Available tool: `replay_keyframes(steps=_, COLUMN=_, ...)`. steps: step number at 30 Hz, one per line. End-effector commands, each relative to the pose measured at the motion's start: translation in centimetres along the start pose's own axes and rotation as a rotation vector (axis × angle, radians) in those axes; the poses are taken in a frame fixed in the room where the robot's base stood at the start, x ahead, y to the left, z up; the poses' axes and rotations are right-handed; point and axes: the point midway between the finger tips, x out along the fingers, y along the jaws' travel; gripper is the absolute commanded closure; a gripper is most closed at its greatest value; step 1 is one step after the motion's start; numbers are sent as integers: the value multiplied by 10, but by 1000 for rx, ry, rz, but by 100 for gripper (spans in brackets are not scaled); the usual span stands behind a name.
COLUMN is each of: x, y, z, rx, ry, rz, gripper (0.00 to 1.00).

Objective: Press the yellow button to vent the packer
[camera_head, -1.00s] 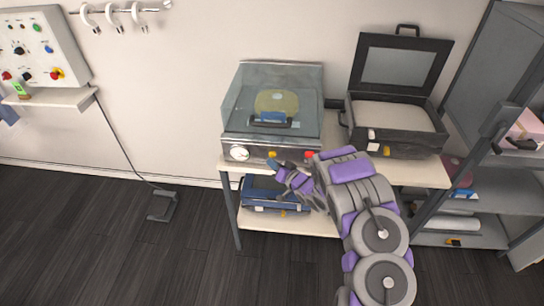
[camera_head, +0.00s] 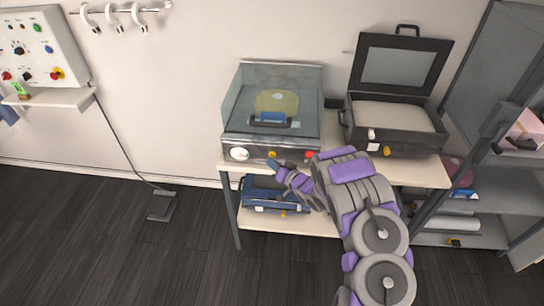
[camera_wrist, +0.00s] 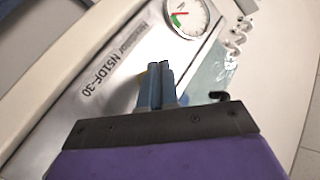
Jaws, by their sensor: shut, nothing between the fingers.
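The packer (camera_head: 232,147) is a metal box with a clear lid on the table. A white dial gauge sits at the left of its front, also large in the wrist view (camera_wrist: 186,17). The yellow button (camera_head: 272,155) is on the front panel, right of the gauge. My gripper (camera_head: 272,163) is shut and empty, its blue-grey fingertips just below the yellow button in the head view. In the wrist view the shut fingers (camera_wrist: 157,84) point at the panel and largely hide what lies behind them. I cannot tell whether they touch the button.
A red button (camera_head: 309,154) sits farther right on the panel, close to my arm. An open black case (camera_head: 390,146) stands to the right on the table. Grey shelving stands at far right.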

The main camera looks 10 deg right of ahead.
Motion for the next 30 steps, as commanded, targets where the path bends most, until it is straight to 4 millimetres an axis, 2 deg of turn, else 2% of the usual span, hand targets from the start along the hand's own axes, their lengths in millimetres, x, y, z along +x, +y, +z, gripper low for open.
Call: replay_keyframes(steps=30, x=5, y=3, z=-6, rx=0, ry=1, rz=0, gripper=100)
